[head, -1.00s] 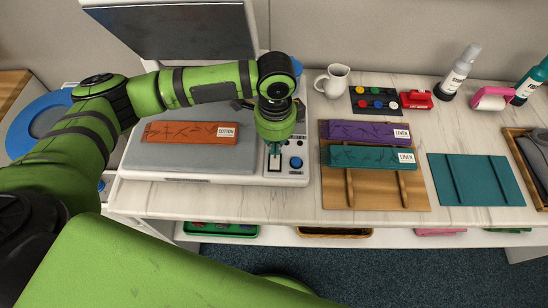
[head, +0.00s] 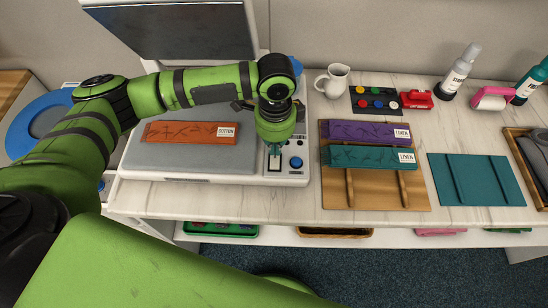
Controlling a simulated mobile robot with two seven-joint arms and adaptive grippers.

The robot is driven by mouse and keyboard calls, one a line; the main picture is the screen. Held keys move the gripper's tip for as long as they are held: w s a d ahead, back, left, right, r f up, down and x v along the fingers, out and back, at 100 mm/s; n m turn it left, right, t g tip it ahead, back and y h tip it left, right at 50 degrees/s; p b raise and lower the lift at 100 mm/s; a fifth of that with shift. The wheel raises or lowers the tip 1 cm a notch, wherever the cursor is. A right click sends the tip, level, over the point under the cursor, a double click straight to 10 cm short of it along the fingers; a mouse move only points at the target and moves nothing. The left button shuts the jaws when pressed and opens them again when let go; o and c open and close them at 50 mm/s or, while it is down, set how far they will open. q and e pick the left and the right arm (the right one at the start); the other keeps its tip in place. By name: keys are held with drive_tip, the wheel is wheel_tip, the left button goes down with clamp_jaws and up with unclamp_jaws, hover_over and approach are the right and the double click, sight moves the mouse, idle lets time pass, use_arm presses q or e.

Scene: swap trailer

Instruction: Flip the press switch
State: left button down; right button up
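The press (head: 140,170) is a white machine with a grey bed and its dark lid (head: 170,30) raised. An orange block labelled COTTON (head: 190,132) lies on the bed. The control panel (head: 297,176) at the press's right front carries a blue round button (head: 296,162), small dark controls and a dark-framed rectangular switch (head: 275,163). My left gripper (head: 275,150) points down right over this switch; its fingertips look close together, touching or just above it. The arm hides part of the panel. My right gripper is not in view.
Right of the press, a wooden board (head: 375,200) holds purple (head: 368,132) and teal (head: 372,157) LINEN blocks. A white jug (head: 332,80), button tray (head: 376,101), red stamp-like item (head: 416,99), bottle (head: 460,71) and teal mat (head: 475,180) stand farther right. The counter's front strip is clear.

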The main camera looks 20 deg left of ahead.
sight(275, 156)
use_arm(q)
drive_tip(key=shift+f+b, duration=0.3)
drive_tip(key=shift+f, duration=0.7)
idle(0.3)
wheel_tip(275, 156, up, 7)
drive_tip(key=p, duration=0.8)
drive_tip(key=shift+r+p, duration=0.1)
drive_tip(key=shift+p, duration=0.3)
idle(0.3)
